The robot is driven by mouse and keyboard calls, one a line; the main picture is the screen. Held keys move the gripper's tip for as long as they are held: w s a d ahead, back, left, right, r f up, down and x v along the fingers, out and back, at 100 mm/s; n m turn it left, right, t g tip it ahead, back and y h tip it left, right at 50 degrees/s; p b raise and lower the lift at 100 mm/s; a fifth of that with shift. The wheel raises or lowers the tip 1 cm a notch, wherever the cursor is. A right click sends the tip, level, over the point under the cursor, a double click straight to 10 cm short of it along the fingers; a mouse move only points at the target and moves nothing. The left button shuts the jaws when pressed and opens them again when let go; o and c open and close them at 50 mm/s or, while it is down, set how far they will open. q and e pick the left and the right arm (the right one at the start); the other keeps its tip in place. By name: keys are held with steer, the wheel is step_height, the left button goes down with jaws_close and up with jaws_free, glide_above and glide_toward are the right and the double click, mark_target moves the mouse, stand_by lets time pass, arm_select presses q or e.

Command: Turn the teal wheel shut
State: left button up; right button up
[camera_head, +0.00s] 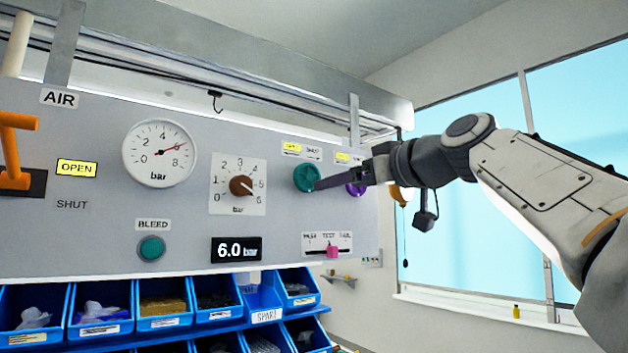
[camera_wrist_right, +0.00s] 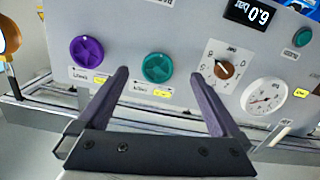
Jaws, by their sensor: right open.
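The teal wheel (camera_head: 307,178) is a round spoked knob on the grey panel, right of the brown dial. A label (camera_head: 293,148) above it has a lit yellow part on the left, beside an unlit part reading SHUT. My right gripper (camera_head: 318,184) comes in from the right, and its dark fingers overlap the wheel's right edge in the head view. In the right wrist view the teal wheel (camera_wrist_right: 158,68) shows whole between the two spread fingers (camera_wrist_right: 163,78), apparently beyond their tips. The gripper is open and empty. My left gripper is out of view.
A purple wheel (camera_head: 356,187) sits close right of the teal one, partly hidden by my gripper. The brown dial (camera_head: 240,186), gauge (camera_head: 159,153), pink slider (camera_head: 332,252) and orange lever (camera_head: 15,150) share the panel. Blue bins (camera_head: 105,327) stand below.

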mark_target(309, 177)
steer(key=shift+n+t, duration=0.3)
steer(key=w+a+r+p, duration=0.1)
steer(key=w+p, duration=0.1)
steer(key=w+a+p, duration=0.1)
steer(key=w+a, duration=0.1)
steer(key=w+a+r+p, duration=0.1)
steer(key=w+a+p, duration=0.1)
steer(key=w, duration=0.1)
steer(key=shift+a+r+p, duration=0.2)
steer(key=shift+r+p, duration=0.15)
steer(key=shift+w+a+f, duration=0.15)
steer(key=shift+w+a, duration=0.05)
steer(key=shift+w, duration=0.15)
steer(key=shift+c, duration=0.3)
steer(key=c, duration=1.2)
